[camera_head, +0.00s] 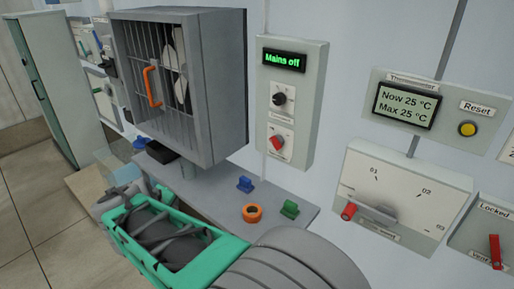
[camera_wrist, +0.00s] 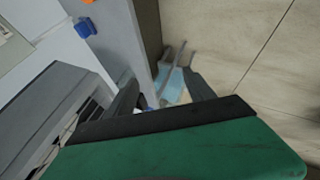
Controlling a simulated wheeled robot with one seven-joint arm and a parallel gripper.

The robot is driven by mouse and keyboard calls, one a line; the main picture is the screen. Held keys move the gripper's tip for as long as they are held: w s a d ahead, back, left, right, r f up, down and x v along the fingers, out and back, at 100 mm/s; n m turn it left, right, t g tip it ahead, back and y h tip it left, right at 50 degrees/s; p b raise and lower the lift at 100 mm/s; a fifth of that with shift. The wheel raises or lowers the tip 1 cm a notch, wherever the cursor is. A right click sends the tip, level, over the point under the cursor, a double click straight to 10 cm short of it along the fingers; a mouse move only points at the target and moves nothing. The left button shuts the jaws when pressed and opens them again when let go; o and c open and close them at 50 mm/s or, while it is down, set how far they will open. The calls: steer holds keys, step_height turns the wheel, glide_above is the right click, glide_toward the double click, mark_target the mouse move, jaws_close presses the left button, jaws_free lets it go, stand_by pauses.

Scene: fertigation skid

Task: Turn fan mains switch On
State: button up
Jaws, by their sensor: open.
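The fan control box (camera_head: 304,100) is on the wall at upper middle in the head view. Its display (camera_head: 284,60) reads "Mains off" in green. Below it are a black rotary knob (camera_head: 281,98) and a red switch handle (camera_head: 278,142) that sits at a slant. Their labels are too small to read. The caged fan (camera_head: 180,80) with an orange handle is left of the box. My gripper (camera_wrist: 165,85) is open and empty in the wrist view, pointing down past a shelf edge towards the floor. It is well apart from the control box, which the wrist view does not show.
A grey shelf (camera_head: 222,192) below the fan carries blue, orange and green small parts. To the right are a thermometer panel (camera_head: 438,108), a selector panel with a red-tipped lever (camera_head: 400,195), and a "Locked" panel (camera_head: 490,225). Floor is open at lower left.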

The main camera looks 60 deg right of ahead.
steer(key=shift+o, duration=0.3)
steer(key=s+d+n+g+h+b, duration=0.1)
steer(key=d+h, duration=0.3)
steer(key=d, duration=0.9)
steer(key=shift+s+d+f+g, duration=0.15)
steer(key=shift+s+f+g, duration=0.25)
steer(key=shift+s+f, duration=0.05)
steer(key=n+g+h+b, duration=0.2)
steer(key=n+g+h, duration=0.4)
steer(key=h, duration=0.2)
glide_toward(275, 144)
steer(key=d, duration=0.4)
steer(key=s+d, duration=0.1)
steer(key=d, duration=0.4)
steer(key=shift+s+d+p, duration=0.25)
steer(key=shift+s+p, duration=0.05)
steer(key=shift+p, duration=0.05)
steer(key=c, duration=1.4)
